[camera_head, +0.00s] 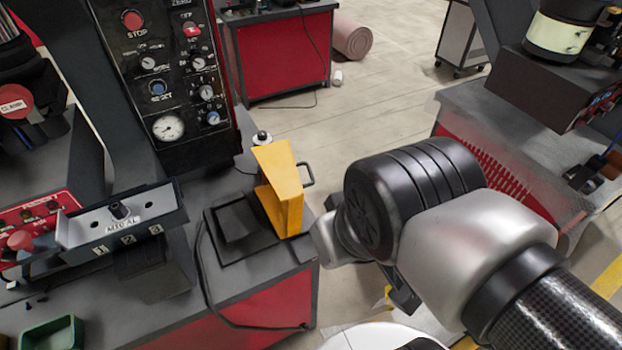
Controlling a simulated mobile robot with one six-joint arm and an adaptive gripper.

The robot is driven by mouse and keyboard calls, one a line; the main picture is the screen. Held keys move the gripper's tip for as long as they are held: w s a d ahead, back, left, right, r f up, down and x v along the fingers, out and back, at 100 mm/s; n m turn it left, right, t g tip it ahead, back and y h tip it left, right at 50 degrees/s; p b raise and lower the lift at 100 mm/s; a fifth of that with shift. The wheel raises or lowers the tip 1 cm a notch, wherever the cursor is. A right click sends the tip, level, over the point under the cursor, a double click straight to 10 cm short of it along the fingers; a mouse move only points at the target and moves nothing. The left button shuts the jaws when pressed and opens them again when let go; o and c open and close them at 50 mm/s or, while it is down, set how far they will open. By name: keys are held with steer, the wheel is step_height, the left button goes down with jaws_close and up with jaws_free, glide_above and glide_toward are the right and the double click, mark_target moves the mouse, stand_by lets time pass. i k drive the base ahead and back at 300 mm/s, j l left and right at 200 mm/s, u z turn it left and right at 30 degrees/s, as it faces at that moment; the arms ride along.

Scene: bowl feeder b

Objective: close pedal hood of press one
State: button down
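The yellow pedal hood (282,190) stands raised at the right side of a black foot pedal (240,228) on the grey bench top. The pedal lies uncovered to its left. A small dark handle (308,174) sticks out from the hood's right side. My arm reaches in from the lower right, with its wrist just right of the hood. A dark part below the wrist, perhaps of my gripper (402,290), shows near the bench's right edge. The fingertips are mostly hidden behind my arm, and I see no clear contact with the hood.
A black control panel (165,75) with knobs and a gauge rises behind the pedal. A cable (205,275) runs along the bench front. A grey metal box (120,215) is to the left, and a green bin (52,334) at lower left. Floor (390,70) is open behind.

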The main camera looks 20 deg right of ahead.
mark_target(281, 193)
steer(key=k+l+u, duration=0.15)
steer(key=l, duration=0.25)
steer(key=k+l+u, duration=0.2)
steer(key=l, duration=0.2)
steer(key=k+l+u, duration=0.15)
steer(key=l, duration=0.2)
steer(key=k+l+u, duration=0.15)
steer(key=j+u, duration=0.3)
steer(key=i+j+u, duration=0.1)
steer(key=u, duration=0.15)
